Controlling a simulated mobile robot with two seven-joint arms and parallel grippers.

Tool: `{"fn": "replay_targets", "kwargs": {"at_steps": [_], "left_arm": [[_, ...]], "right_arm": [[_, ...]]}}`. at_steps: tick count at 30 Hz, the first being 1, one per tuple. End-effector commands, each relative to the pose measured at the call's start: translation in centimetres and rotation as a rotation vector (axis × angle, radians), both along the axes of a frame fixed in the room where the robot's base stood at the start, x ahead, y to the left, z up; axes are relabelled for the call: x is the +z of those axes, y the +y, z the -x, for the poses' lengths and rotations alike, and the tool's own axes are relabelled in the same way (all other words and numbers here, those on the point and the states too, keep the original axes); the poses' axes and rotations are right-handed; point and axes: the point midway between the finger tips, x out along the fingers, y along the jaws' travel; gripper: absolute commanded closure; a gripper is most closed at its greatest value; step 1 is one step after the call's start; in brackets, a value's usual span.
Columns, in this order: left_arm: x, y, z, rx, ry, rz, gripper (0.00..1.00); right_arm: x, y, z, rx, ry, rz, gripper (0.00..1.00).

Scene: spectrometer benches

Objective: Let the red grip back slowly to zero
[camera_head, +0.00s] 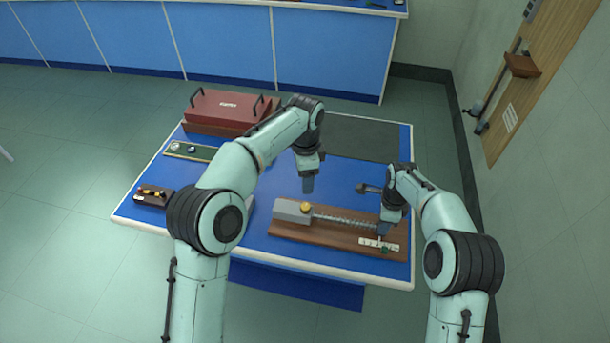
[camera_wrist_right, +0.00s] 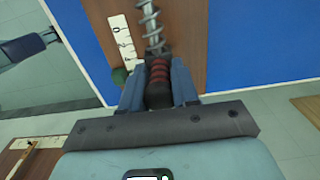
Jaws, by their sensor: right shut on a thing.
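A white scale (camera_head: 378,244) lies along the front of the board. The red grip (camera_wrist_right: 158,78), dark with red bands, is at the spring's end. My right gripper (camera_wrist_right: 158,92) is shut on it; in the head view it hides the grip. My left gripper (camera_head: 308,186) hangs above the bench behind the board; its fingers are unclear.
A dark red case (camera_head: 228,108) stands at the back left, near a green strip (camera_head: 190,151). A small brown box (camera_head: 153,195) is at the left edge. A dark mat (camera_head: 362,138) covers the back right.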

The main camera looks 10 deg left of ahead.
Motion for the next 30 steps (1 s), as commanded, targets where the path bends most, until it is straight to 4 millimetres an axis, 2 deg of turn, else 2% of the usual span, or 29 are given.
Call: {"fn": "replay_targets", "kwargs": {"at_steps": [30], "left_arm": [[1.1, 0.0, -0.5, 0.000, -0.010, 0.000, 0.41]], "right_arm": [[0.3, 3.5, -0.2, -0.001, -0.008, 0.000, 1.00]]}}
